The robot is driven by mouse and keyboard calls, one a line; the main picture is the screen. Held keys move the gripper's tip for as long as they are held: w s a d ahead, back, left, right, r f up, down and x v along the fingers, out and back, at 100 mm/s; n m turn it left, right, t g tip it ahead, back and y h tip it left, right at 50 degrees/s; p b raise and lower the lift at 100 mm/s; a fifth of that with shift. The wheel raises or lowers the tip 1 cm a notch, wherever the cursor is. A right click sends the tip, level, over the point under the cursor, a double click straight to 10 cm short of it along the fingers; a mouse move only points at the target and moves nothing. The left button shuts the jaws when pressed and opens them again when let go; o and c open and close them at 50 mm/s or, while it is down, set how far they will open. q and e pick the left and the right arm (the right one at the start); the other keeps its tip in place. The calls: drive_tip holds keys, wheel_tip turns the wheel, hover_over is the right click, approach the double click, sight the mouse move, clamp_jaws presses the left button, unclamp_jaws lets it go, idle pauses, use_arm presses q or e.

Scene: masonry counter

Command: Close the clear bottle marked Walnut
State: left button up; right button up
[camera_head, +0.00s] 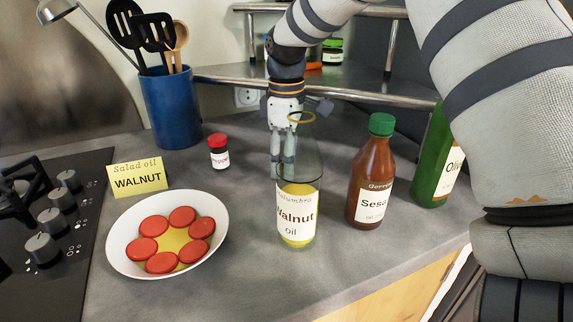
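The clear bottle (297,215) marked Walnut oil stands upright on the counter, partly filled with yellow oil. A golden ring shows at its mouth (301,118) and no cap is seen on it. My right gripper (282,160) points down just behind the bottle's neck, partly seen through the clear glass. Its fingers look close together; whether they hold something is hard to tell, as the tips are behind the bottle. No loose cap can be made out. My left gripper is not in view.
A brown Sesame bottle (371,175) and a green bottle (432,165) stand to the right. A plate (118,242) with red slices, a small red-capped jar (219,152), a yellow Walnut card (140,176) and a blue utensil holder (172,110) are left. A metal shelf (225,73) is behind.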

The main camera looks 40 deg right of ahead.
drive_tip(key=shift+c, duration=0.6)
drive_tip(key=c, duration=0.7)
wheel_tip(320, 180, up, 10)
drive_tip(key=shift+r, duration=0.1)
